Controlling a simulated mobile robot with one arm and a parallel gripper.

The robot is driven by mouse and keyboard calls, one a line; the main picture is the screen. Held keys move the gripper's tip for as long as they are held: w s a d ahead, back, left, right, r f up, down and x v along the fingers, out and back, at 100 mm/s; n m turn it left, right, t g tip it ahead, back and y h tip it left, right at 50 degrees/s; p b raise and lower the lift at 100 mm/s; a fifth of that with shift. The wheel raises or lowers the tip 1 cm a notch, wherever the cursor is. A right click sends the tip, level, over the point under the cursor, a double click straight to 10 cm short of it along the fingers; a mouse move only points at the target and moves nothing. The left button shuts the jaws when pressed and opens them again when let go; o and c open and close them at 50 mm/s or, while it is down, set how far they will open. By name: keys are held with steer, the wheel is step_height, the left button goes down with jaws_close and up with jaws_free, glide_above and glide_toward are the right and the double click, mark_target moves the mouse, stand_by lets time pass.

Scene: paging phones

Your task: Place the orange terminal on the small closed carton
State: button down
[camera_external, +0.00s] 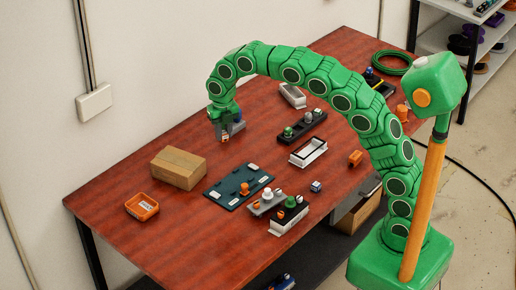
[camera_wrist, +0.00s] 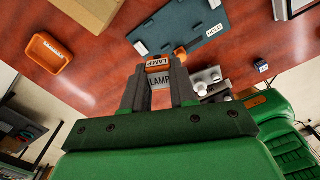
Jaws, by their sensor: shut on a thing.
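My gripper (camera_external: 226,138) is shut on a small orange terminal and holds it above the table, behind the dark board. In the wrist view, the orange terminal (camera_wrist: 158,67) sits between the two grey fingers (camera_wrist: 160,90), with white labels reading LAMP. Most of its body is hidden by the fingers. The small closed carton (camera_external: 178,168) is a brown taped box on the table, left of my gripper and apart from it. Part of the carton (camera_wrist: 88,8) shows at the top of the wrist view.
An orange tray (camera_external: 142,207) lies left of the carton. A dark board (camera_external: 226,193) with labels lies right of the carton. Grey and black blocks (camera_external: 290,215) with knobs, a white-framed tray (camera_external: 308,153) and an orange block (camera_external: 356,158) stand further right.

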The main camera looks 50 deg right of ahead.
steer(key=a, duration=0.3)
glide_above(183, 164)
steer(key=shift+n, duration=0.3)
steer(key=shift+s+d+f, duration=0.1)
steer(key=shift+s+f, duration=0.05)
steer(key=shift+f, duration=2.25)
steer(key=shift+s+f, duration=0.15)
steer(key=shift+f, duration=2.25)
steer(key=shift+w+f, duration=0.1)
steer(key=shift+w+f, duration=0.2)
steer(key=shift+f, duration=1.55)
steer(key=shift+f, duration=0.2)
steer(key=c, duration=0.9)
jaws_free()
